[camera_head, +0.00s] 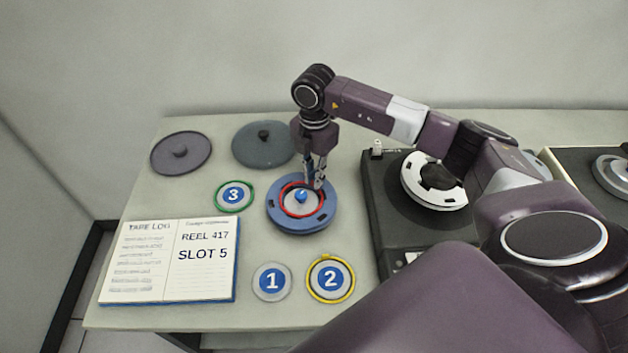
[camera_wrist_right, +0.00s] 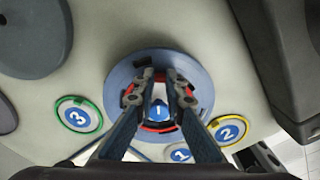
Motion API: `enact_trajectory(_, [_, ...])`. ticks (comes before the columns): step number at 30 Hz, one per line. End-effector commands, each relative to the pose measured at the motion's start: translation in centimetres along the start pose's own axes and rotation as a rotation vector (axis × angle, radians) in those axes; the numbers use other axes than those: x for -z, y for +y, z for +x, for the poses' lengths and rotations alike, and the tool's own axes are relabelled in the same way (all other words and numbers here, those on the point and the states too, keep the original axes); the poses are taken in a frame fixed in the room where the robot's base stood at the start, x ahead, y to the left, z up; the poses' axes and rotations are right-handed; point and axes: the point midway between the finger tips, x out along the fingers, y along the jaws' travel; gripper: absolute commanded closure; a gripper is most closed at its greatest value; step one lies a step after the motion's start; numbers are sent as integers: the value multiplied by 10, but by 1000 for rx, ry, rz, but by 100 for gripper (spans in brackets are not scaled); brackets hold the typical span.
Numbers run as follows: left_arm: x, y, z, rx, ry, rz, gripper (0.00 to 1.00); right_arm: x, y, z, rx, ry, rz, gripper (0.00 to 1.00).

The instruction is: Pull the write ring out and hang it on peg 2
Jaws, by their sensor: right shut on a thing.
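The red write ring (camera_head: 283,203) lies around the hub of the blue reel (camera_head: 290,229) on the table. I cannot tell whether it is seated or slightly raised. My right gripper (camera_head: 318,186) points down at the ring's far right side and is shut on it. In the wrist view, the fingers (camera_wrist_right: 159,90) hide much of the ring, and red shows beside and below them. Peg 2 (camera_head: 331,279) is a blue numbered disc with a yellow ring around it, in front of the reel to the right. My left gripper is not in view.
Peg 1 (camera_head: 272,281) stands left of peg 2, and peg 3 (camera_head: 234,195), with a green ring, is left of the reel. An open log book (camera_head: 170,262) lies at front left. Grey discs (camera_head: 181,153) lie behind. A dark tape deck (camera_head: 380,205) stands right.

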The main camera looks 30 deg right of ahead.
Motion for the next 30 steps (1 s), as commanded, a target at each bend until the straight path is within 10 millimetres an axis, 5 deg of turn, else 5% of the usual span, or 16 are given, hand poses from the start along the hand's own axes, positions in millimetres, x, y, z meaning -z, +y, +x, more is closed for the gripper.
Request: enact_trajectory(30, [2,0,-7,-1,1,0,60,0,0,-10,-1,-1,0,100])
